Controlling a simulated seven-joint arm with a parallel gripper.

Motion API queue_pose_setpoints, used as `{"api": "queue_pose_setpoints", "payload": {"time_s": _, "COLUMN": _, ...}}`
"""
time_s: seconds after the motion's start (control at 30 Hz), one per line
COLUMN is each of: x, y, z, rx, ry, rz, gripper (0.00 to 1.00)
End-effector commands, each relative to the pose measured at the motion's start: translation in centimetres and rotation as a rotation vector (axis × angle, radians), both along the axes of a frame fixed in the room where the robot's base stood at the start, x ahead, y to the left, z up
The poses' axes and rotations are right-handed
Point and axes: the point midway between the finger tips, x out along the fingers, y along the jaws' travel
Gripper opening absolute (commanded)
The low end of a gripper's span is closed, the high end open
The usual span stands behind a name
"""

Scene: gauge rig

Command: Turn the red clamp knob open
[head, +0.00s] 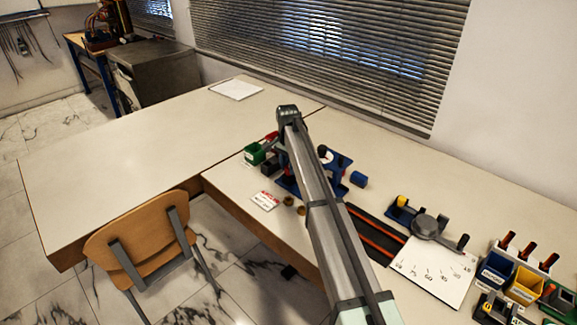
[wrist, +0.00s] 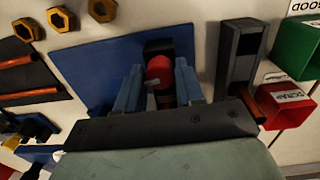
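The red clamp knob (wrist: 159,70) sits on a dark block at the edge of a blue plate (wrist: 85,65) in the wrist view. My gripper (wrist: 159,80) reaches over it with its two blue fingers apart, one on each side of the knob. The fingers look close to the knob's sides, and I see no clear contact. A small grey piece shows just below the knob, between the fingers. In the head view my arm covers the knob and the gripper; parts of the blue fixture (head: 339,162) show beside the arm.
In the wrist view a dark slotted block (wrist: 240,58), a green bin (wrist: 300,45) and a red SCRAP bin (wrist: 287,103) stand right of the fixture. Several brass nuts (wrist: 61,19) lie at upper left. In the head view a dial gauge (head: 427,226) and a white sheet lie right.

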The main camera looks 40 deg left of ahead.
Motion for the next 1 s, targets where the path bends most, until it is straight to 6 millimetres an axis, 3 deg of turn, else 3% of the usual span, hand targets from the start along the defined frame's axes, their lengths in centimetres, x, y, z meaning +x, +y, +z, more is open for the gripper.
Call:
{"api": "queue_pose_setpoints", "payload": {"time_s": 0.33, "x": 0.00, "y": -0.01, "z": 0.01, "rx": 0.000, "ry": 0.000, "rz": 0.000, "gripper": 0.03}}
{"api": "queue_pose_setpoints", "payload": {"time_s": 0.67, "x": -0.01, "y": -0.03, "z": 0.01, "rx": -0.001, "ry": 0.000, "rz": 0.048, "gripper": 0.03}}
{"api": "queue_pose_setpoints", "payload": {"time_s": 1.0, "x": -0.03, "y": -0.07, "z": 0.01, "rx": -0.001, "ry": 0.000, "rz": 0.289, "gripper": 0.03}}
